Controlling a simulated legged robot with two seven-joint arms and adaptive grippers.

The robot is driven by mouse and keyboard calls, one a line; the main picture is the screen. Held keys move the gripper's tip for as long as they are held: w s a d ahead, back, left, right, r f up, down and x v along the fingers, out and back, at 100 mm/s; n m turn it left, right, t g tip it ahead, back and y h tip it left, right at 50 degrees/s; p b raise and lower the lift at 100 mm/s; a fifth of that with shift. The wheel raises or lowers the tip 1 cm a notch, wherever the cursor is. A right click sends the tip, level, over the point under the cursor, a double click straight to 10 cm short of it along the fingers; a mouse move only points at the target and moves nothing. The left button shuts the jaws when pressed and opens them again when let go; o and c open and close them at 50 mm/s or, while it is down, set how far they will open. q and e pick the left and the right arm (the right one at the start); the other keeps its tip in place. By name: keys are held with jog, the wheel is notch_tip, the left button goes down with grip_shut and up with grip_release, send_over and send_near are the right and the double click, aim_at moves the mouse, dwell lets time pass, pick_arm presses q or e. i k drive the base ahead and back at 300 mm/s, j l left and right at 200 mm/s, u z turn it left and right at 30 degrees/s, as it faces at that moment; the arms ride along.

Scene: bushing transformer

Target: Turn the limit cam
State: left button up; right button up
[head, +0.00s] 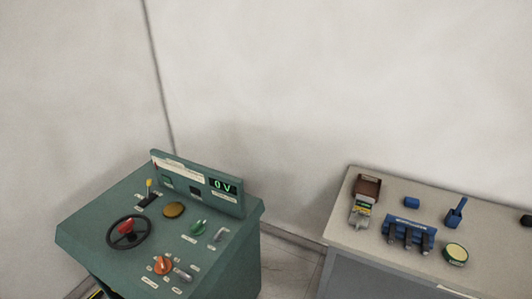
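A green control console (95,225) stands at the lower left. Its sloping top carries a black wheel with a red hub (127,232), an orange knob (162,265), a green knob (198,226), a brown-yellow round button (174,210) and a yellow-tipped lever (150,188). Grey handles sit beside the two knobs. The labels are too small to read, so I cannot tell which part is the limit cam. Neither of my grippers is in view.
A grey bench (345,235) stands at the right, with a gap of floor between it and the console. It holds a blue block with black levers (408,232), a brown and grey device (364,200), a blue handled part (456,212) and a yellow-green round part (456,252). Walls close the back.

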aim_at(164, 267)
jog(key=u, duration=1.25)
jog(key=l+z, duration=0.65)
jog(key=i+l, duration=0.05)
